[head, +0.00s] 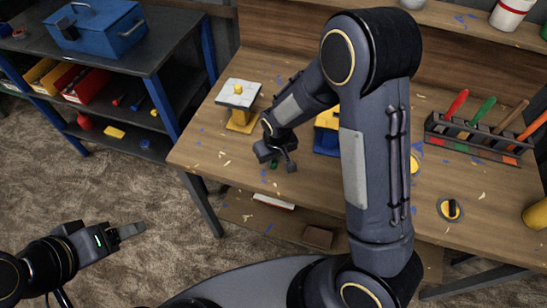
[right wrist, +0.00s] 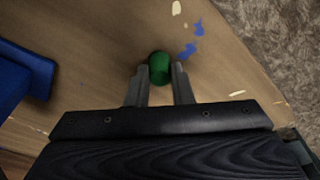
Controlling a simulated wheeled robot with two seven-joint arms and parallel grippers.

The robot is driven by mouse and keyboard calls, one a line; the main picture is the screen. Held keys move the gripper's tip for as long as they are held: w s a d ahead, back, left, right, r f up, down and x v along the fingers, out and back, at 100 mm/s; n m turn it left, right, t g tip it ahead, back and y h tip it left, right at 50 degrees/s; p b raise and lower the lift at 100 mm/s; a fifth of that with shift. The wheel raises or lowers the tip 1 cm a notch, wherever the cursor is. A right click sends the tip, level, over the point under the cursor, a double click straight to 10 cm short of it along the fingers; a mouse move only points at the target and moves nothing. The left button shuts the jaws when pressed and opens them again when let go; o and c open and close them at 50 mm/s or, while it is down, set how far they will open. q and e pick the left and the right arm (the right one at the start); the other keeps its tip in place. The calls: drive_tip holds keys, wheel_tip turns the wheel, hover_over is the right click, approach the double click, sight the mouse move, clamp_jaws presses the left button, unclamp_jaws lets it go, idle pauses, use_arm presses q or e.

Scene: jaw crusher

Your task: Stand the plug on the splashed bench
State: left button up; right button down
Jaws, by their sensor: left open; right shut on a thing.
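The plug (right wrist: 160,67) is a small green cylinder between the fingertips of my right gripper (right wrist: 161,80) in the right wrist view. In the head view the plug (head: 274,165) is a small green spot at my right gripper (head: 276,165), over the front left part of the bench. My right gripper is shut on it. I cannot tell whether the plug touches the wood. The splashed bench (head: 215,150) is a wooden top with blue and pale flecks. My left gripper (head: 140,230) is open and empty, off the bench at lower left.
A yellow stand with a grey top (head: 240,93) is left of my right gripper. A blue and yellow object (head: 327,138) is partly hidden behind my right arm. A tool rack (head: 470,140) stands at right. A dark shelf (head: 120,60) with a blue toolbox (head: 100,25) is at upper left.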

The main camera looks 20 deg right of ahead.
drive_tip(key=shift+f, duration=0.15)
drive_tip(key=c, duration=1.3)
unclamp_jaws()
wheel_tip(320, 180, up, 11)
drive_tip(key=s, duration=0.2)
drive_tip(key=s+d+r+m+t+y, duration=0.1)
drive_tip(key=s+d+r, duration=0.1)
drive_tip(key=s, duration=0.4)
drive_tip(key=s+d+r+m+t+y, duration=0.1)
drive_tip(key=s+d+r, duration=0.1)
drive_tip(key=s+r, duration=0.2)
drive_tip(key=s+d+r+m+t+y, duration=0.1)
drive_tip(key=s+r, duration=0.3)
drive_tip(key=s, duration=0.5)
drive_tip(key=shift+s+d+m+t, duration=0.15)
drive_tip(key=shift+d+m+t, duration=0.05)
drive_tip(key=shift+d, duration=0.25)
drive_tip(key=shift+s+d+m+t, duration=0.15)
drive_tip(key=shift+d+m+t, duration=0.05)
drive_tip(key=shift+d, duration=0.25)
